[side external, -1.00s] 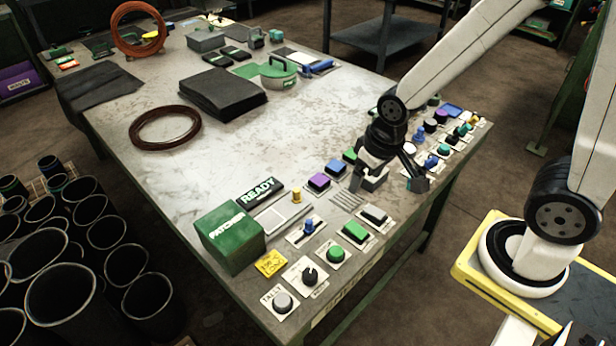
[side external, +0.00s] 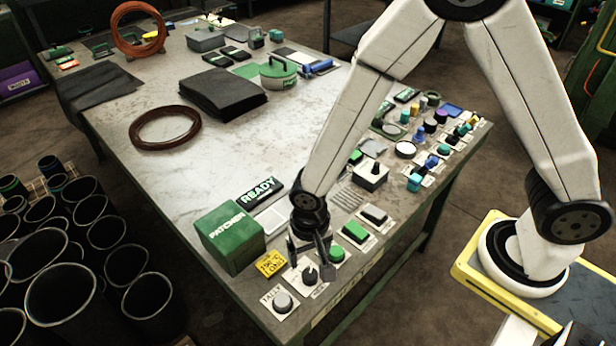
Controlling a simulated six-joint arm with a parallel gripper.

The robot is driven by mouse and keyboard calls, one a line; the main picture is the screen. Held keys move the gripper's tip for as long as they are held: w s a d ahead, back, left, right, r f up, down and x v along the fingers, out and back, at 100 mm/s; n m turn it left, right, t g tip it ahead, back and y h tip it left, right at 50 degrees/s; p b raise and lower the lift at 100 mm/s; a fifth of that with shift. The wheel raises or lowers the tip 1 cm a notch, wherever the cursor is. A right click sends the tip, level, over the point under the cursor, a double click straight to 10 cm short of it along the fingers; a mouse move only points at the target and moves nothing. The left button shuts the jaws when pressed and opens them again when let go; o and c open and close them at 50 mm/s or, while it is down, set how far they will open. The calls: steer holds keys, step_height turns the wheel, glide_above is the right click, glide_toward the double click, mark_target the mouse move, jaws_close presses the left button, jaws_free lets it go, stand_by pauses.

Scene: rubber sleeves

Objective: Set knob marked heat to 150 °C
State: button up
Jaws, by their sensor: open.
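My gripper (side external: 309,256) is open, pointing down over the front-left part of the control row. Its fingers are just behind and above a black knob (side external: 310,274) on a white label plate; whether they touch it is unclear. The small print beside this knob is too blurred to read. A pale box with a dark knob (side external: 371,171) stands further back along the row. I cannot read the word heat on any knob, nor any dial setting.
A grey button (side external: 283,301) sits in front of the black knob and a green button (side external: 337,255) to its right.

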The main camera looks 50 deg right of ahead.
mark_target(310, 274)
steer(key=shift+f, duration=3.85)
jaws_close()
